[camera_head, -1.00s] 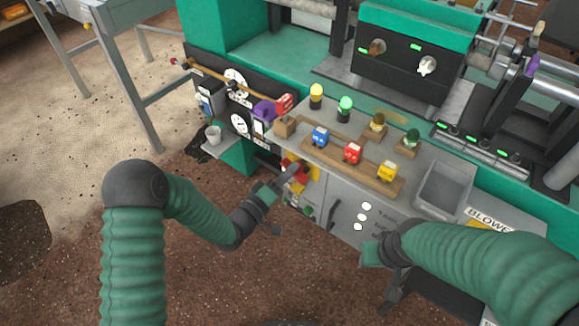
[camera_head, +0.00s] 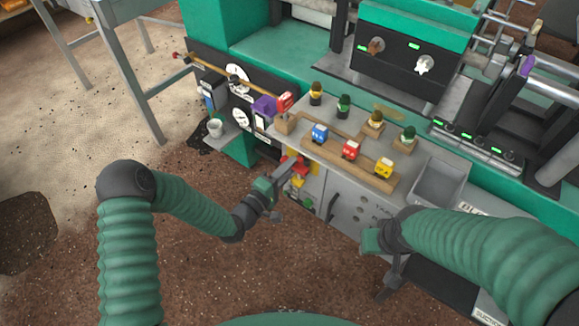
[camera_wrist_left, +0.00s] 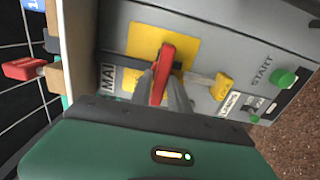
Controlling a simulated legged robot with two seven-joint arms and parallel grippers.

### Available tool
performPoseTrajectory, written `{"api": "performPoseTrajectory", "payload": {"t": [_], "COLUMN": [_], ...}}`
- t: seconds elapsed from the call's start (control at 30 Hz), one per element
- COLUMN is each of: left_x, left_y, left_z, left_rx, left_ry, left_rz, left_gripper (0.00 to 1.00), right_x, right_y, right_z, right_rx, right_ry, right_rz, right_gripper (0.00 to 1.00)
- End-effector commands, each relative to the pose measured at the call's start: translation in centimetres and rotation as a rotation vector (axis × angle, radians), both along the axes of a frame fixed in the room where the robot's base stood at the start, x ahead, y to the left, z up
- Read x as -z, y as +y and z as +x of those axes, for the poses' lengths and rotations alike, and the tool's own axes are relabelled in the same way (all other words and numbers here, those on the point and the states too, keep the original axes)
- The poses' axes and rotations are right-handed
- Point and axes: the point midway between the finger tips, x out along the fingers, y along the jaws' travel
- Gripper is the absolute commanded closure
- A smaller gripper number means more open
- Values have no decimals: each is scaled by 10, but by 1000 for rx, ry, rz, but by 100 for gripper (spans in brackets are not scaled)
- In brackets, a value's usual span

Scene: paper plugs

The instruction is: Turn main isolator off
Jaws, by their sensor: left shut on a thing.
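The main isolator is a red handle (camera_wrist_left: 161,72) on a yellow plate (camera_wrist_left: 145,38), beside a label of which only "MAI" shows. It also shows small in the head view (camera_head: 291,162), on the front of the grey cabinet. My left gripper (camera_wrist_left: 167,92) is shut on the red handle, with its fingers on both sides of it. In the head view my left gripper (camera_head: 287,172) reaches the cabinet front and partly hides the switch. My right gripper (camera_head: 391,285) hangs low in front of the cabinet, and its jaws cannot be made out.
A smaller yellow switch (camera_wrist_left: 221,86) and a green START button (camera_wrist_left: 285,78) sit beside the isolator. Blue, red and yellow blocks (camera_head: 351,150) stand on a wooden strip on the cabinet top, near a grey bin (camera_head: 440,181). The floor in front is clear.

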Motion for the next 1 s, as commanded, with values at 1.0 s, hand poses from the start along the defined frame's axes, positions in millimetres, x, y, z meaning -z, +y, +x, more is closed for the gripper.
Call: {"api": "performPoseTrajectory", "payload": {"t": [1.0], "left_x": [-1], "left_y": [44], "left_z": [-56], "left_rx": [-6], "left_ry": [8], "left_rz": [1], "left_gripper": [62], "right_x": [-19], "right_y": [0], "right_z": [0], "right_rx": [0], "right_ry": [0], "right_rz": [0], "right_gripper": [64]}}
